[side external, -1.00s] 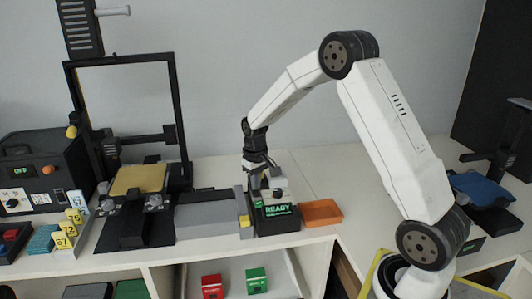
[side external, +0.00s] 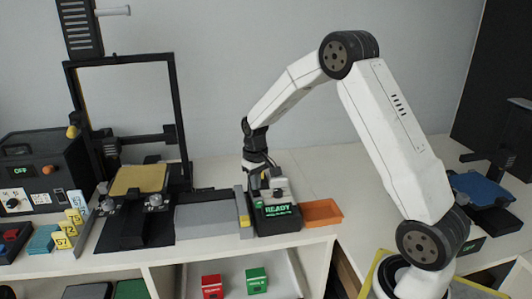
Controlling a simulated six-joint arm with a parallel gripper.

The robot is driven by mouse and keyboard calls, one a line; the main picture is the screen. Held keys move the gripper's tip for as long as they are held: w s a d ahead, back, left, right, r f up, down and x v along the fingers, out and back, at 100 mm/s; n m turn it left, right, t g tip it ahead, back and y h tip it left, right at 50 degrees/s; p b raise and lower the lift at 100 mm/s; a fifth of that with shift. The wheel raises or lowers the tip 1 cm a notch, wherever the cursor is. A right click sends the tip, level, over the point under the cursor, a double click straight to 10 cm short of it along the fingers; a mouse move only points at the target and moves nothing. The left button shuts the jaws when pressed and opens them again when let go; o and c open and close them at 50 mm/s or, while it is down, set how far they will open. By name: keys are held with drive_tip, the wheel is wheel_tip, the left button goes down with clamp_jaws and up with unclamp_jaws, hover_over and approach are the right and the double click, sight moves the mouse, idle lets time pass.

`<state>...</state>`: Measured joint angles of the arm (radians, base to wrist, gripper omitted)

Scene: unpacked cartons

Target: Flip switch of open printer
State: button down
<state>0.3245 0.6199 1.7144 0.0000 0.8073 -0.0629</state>
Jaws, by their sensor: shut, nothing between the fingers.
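The open-frame printer (side external: 178,110) stands at the left, with a black upright frame and a gold bed (side external: 139,180). Beside it is a black control box (side external: 42,170) with an orange knob and a small green display that seems to read OFF. A dark unit (side external: 280,222) with a green READY display sits on the counter at the printer's right end. My gripper (side external: 266,184) is shut and empty, low over or just behind this unit. Its fingertips are small and partly lost against the dark parts, so contact cannot be told. I cannot make out the switch clearly.
An orange tray (side external: 321,212) lies right of the READY unit. Yellow numbered tags (side external: 70,230) stand at the front left. Red (side external: 211,287) and green (side external: 256,281) boxes sit on the shelf below. Another printer with a blue bed (side external: 482,188) is at the right. The counter behind the tray is clear.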

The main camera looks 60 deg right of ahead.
sight(256, 195)
drive_tip(key=shift+f, duration=1.3)
idle(1.4)
drive_tip(key=shift+r, duration=0.1)
drive_tip(key=shift+r, duration=3.45)
drive_tip(key=shift+a, duration=0.1)
drive_tip(key=s+a+f+n+t, duration=0.2)
drive_tip(key=s+a+n, duration=0.1)
drive_tip(key=s+a, duration=1.2)
drive_tip(key=shift+s+t, duration=0.3)
drive_tip(key=shift+s, duration=0.65)
